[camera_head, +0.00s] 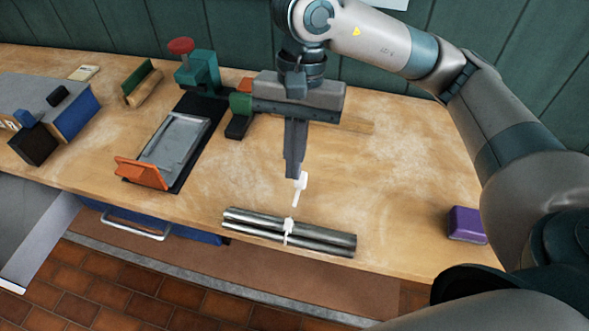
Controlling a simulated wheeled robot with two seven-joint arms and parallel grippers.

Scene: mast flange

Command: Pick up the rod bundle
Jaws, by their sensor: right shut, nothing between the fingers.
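The rod bundle (325,240) is several shiny metal rods lying side by side on the wooden workbench near its front edge. A white tie wraps the bundle at its middle, and a white tag (300,186) stands up behind it. My right gripper (292,172) points down just behind the bundle, close to the tag. Its fingers are shut with nothing between them. Whether the fingertips touch the tag I cannot tell. My left gripper is not in view.
A grey tray with an orange end plate (140,173) lies left of the bundle. A teal device with a red knob (181,46) stands behind it. A purple block (466,225) sits at the right. An open drawer (35,240) juts out at the left.

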